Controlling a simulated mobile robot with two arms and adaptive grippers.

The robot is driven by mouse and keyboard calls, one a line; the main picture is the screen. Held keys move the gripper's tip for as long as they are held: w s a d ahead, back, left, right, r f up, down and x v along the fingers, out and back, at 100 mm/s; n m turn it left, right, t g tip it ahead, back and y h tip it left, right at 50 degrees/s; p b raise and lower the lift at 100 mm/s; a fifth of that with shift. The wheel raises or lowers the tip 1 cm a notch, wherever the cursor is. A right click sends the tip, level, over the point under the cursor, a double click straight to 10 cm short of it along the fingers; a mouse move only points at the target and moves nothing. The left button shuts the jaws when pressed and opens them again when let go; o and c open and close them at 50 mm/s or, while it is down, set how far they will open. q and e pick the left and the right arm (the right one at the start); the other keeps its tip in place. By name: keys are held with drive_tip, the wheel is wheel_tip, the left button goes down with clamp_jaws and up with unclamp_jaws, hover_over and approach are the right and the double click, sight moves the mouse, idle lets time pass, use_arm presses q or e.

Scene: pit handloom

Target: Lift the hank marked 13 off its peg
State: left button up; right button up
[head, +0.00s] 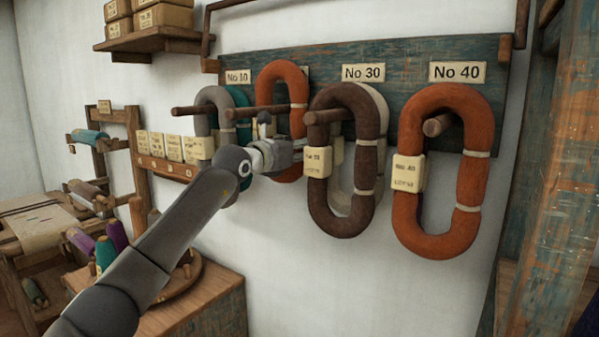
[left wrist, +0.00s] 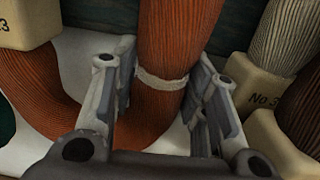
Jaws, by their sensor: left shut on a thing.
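An orange hank (head: 284,72) is at the second peg (head: 250,112) from the left in the head view. Its top curve stands clear above that peg, higher than the neighbouring hanks. In the left wrist view a strand of the orange hank (left wrist: 172,40) with a pale tie passes between my left fingers. A tag (left wrist: 22,22) at the left edge there shows only a "3"; the rest is cut off. My left gripper (head: 272,152) is shut on the orange hank; it also shows in the left wrist view (left wrist: 160,100). My right gripper is not in view.
A grey hank (head: 212,98) and a teal one hang to the left. A dark brown hank (head: 325,205) with a pale one behind hangs close to the right, then another orange hank (head: 470,180). Pegs stick out from the teal board (head: 410,62). A small shelf (head: 150,42) is upper left.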

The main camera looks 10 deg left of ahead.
use_arm(q)
drive_tip(key=shift+r, duration=0.9)
drive_tip(key=b+v, duration=0.8)
drive_tip(key=v, duration=1.1)
drive_tip(key=shift+s+f+b, duration=0.15)
drive_tip(key=shift+s+b, duration=0.15)
drive_tip(key=shift+b, duration=0.1)
drive_tip(key=shift+a, duration=0.1)
drive_tip(key=shift+s+a+b, duration=0.25)
drive_tip(key=shift+s+b, duration=0.2)
drive_tip(key=shift+s, duration=0.2)
drive_tip(key=shift+d, duration=0.1)
